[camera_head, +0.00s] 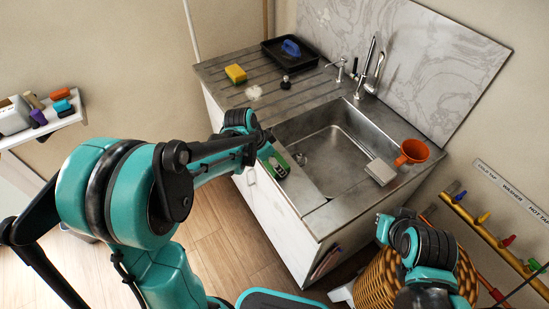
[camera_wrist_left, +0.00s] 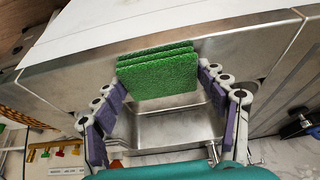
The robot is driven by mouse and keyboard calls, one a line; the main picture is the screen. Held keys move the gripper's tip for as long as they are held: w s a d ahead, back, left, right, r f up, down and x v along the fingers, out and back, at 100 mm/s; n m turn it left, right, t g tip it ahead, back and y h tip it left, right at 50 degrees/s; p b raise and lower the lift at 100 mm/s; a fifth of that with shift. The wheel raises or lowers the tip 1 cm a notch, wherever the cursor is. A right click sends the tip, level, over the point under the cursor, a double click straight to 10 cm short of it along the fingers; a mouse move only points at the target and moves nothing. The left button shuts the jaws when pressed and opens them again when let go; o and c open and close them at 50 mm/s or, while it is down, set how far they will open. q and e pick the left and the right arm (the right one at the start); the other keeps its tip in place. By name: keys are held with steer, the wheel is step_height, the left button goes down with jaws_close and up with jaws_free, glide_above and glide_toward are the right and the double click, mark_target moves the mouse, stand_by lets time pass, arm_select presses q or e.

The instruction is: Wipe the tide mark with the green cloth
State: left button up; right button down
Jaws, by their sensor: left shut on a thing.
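The green cloth (camera_wrist_left: 160,76) shows in the left wrist view as a folded, layered pad between the purple-padded fingers of my left gripper (camera_wrist_left: 162,88). My left gripper is shut on it. In the head view my left gripper (camera_head: 271,157) is over the front-left rim of the steel sink (camera_head: 318,150), with the green cloth (camera_head: 281,168) at its tip. I cannot tell whether the cloth touches the rim.
A yellow sponge (camera_head: 235,74), a dark plug (camera_head: 285,83) and a black tray (camera_head: 298,51) with a blue item are on the drainboard. A wicker basket (camera_head: 377,278) is near my right arm.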

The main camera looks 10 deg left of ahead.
arm_select(q)
steer(key=shift+s, duration=0.2)
steer(key=shift+r+p, duration=1.25)
steer(key=shift+r, duration=0.3)
steer(key=shift+f, duration=0.1)
